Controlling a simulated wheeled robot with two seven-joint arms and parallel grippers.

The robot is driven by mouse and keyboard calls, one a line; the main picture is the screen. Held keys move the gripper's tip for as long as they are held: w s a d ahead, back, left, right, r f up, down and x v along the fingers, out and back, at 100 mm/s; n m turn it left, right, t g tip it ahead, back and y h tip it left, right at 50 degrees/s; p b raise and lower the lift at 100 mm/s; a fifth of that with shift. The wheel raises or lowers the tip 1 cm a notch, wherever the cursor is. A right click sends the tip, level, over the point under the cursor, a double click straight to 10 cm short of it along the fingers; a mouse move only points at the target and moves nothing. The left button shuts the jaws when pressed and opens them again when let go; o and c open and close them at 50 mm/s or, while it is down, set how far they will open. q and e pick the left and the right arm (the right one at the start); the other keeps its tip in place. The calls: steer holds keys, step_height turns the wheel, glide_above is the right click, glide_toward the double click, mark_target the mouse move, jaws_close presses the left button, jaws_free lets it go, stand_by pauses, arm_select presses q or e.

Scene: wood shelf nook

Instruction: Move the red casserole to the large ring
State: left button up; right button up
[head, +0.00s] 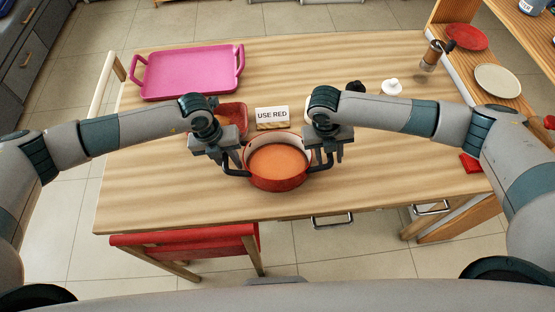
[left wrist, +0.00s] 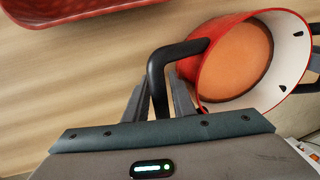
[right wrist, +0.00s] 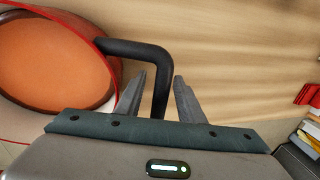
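The red casserole (head: 277,182), with orange contents and black side handles, is at the middle of the table near its front edge. My left gripper (head: 231,166) is at its left handle. In the left wrist view the fingers stand either side of the black handle (left wrist: 160,75), with small gaps. My right gripper (head: 326,160) is at the right handle. In the right wrist view its fingers are apart around that handle (right wrist: 155,60), with gaps. I cannot make out a large ring; my arms hide part of the table behind the casserole.
A "USE RED" sign (head: 272,115) stands behind the casserole. A red dish (head: 235,112) is partly hidden by my left wrist. A pink tray (head: 192,72) lies back left. A grinder (head: 432,55) and white item (head: 391,87) stand back right. The wooden table (head: 160,190) is clear at front left.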

arm_select(q)
jaws_close()
arm_select(e)
steer(key=c, duration=0.7)
jaws_close()
arm_select(q)
steer(key=shift+w, duration=0.1)
arm_select(e)
steer(key=shift+w+r, duration=0.1)
